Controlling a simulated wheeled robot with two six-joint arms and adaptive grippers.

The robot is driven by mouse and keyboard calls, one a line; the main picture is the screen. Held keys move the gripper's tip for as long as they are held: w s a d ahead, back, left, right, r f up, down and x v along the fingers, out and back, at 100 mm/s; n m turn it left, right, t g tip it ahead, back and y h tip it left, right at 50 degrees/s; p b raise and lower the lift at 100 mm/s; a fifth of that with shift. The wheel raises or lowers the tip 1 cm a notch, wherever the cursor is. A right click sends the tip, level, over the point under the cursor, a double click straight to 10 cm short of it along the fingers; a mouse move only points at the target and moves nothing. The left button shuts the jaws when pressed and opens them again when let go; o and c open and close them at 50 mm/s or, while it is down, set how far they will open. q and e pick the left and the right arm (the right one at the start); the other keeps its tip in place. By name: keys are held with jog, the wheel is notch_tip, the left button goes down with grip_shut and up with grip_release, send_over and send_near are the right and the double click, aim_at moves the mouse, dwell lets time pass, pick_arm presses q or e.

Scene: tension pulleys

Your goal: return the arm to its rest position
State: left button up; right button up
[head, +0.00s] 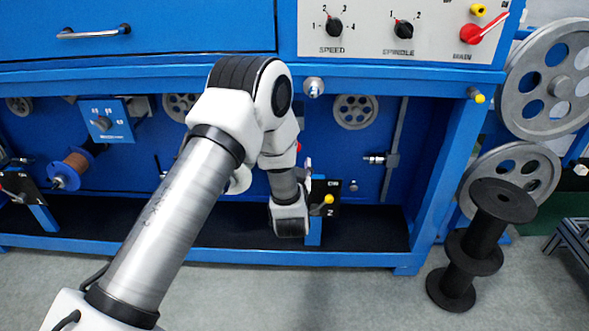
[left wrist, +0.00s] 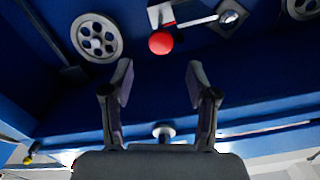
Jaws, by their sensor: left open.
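My left arm (head: 178,215) comes in from the lower left in the head view. It reaches up to the machine's front beam, then bends down into the open bay below. Its gripper is not clearly visible there, hidden by the arm's own links. In the left wrist view my left gripper (left wrist: 159,82) has its two fingers spread wide apart, with nothing between them. A red ball knob (left wrist: 161,43) on a metal lever (left wrist: 195,22) lies beyond the fingertips, apart from them. My right gripper is in neither view.
A small black-and-blue lever unit (head: 318,225) stands beside the wrist. Black spools (head: 475,250) stand at right.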

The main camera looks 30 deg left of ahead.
pick_arm(q)
jog(key=v, duration=0.4)
dwell(0.3)
